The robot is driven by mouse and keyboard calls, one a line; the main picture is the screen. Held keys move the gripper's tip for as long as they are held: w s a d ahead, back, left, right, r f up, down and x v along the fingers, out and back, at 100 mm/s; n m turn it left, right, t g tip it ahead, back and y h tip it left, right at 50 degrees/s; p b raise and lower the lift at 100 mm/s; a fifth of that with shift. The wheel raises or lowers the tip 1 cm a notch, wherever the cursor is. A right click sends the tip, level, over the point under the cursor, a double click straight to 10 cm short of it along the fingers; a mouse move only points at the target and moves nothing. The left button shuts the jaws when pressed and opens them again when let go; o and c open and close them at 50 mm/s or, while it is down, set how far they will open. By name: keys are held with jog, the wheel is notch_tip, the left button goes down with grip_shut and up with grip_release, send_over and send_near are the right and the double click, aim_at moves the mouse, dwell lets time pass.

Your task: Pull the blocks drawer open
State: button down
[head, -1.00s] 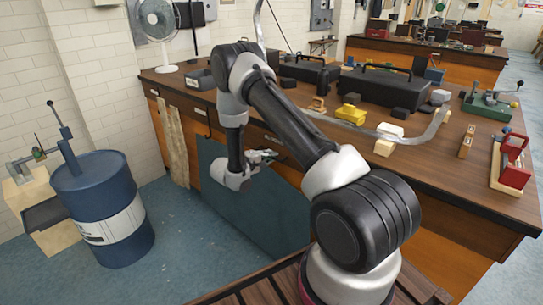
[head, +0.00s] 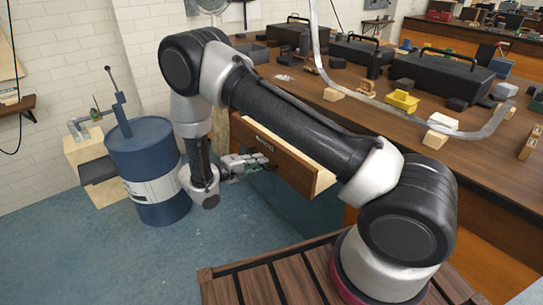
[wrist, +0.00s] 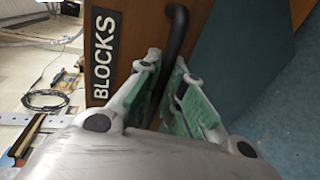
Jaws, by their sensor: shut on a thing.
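The blocks drawer (head: 293,168) stands pulled out from the workbench, its wooden front well clear of the bench and its light side wall showing at the right end. Its dark BLOCKS label (wrist: 103,58) reads clearly in the wrist view. My gripper (head: 262,161) is at the drawer front, its green-padded fingers (wrist: 172,98) shut on the dark drawer handle (wrist: 177,40). The handle runs between the two fingers. My arm hides part of the drawer and its inside in the head view.
The workbench (head: 375,105) holds black toolboxes (head: 443,72), a yellow block (head: 402,101) and a curved metal strip. A blue barrel (head: 143,160) stands to the left of my gripper. Blue floor (head: 110,255) is free in front of the barrel.

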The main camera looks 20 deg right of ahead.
jog(key=shift+v, duration=0.85)
jog(key=shift+f, duration=0.25)
jog(key=c, duration=1.5)
grip_release()
jog(key=v, duration=1.2)
